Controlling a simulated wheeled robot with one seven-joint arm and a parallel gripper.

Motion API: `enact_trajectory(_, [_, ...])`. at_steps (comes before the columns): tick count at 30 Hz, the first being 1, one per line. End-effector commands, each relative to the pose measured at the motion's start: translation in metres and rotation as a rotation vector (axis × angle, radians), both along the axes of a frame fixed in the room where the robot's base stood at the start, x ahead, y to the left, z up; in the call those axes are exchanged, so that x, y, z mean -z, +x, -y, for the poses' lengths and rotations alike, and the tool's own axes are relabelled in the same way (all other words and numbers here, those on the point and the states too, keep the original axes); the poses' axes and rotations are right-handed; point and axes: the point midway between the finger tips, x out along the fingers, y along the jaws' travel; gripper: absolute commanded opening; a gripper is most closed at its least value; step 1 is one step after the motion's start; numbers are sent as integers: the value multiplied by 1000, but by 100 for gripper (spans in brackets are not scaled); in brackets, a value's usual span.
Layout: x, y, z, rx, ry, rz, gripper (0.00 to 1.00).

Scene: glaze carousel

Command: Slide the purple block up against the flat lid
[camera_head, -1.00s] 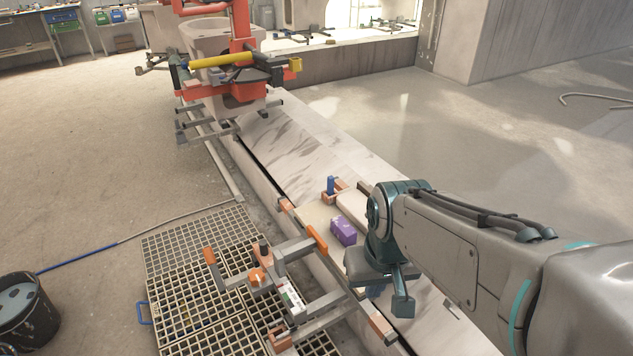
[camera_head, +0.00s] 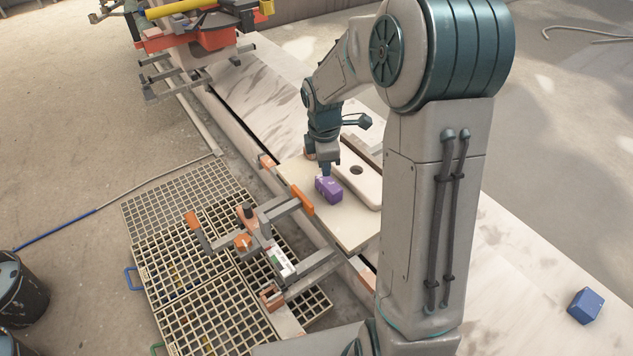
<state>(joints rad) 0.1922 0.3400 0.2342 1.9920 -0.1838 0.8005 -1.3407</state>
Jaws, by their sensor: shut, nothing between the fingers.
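The purple block (camera_head: 328,189) lies on a pale board (camera_head: 350,236). The flat lid (camera_head: 359,183), a pale slab with a dark round hole, lies on the same board just to the right of the block. A narrow gap seems to part them, but I cannot tell surely whether they touch. My gripper (camera_head: 327,171) points down at the block's far end, close above or beside it. It is shut and empty; whether it touches the block is unclear. My arm hides the right side of the board.
A blue block (camera_head: 585,305) lies on the pale surface at far right. An orange-tipped clamp (camera_head: 268,240) reaches over the board's left edge. Grid panels (camera_head: 205,270) cover the floor at left. A dark bucket (camera_head: 20,290) stands at far left.

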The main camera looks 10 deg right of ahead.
Motion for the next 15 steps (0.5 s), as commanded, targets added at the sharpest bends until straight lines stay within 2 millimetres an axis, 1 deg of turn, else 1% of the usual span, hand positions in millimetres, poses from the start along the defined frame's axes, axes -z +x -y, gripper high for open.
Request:
enact_trajectory(1, [11, 11, 0, -81, 8, -16, 0])
enact_trajectory(3, [24, 25, -1, -194, 18, -26, 0])
enact_trajectory(6, [40, 40, -2, -324, 31, -34, 0])
enact_trajectory(10, [53, 50, -3, -428, 43, -39, 0])
enact_trajectory(15, [66, 54, -3, -472, 47, -41, 0])
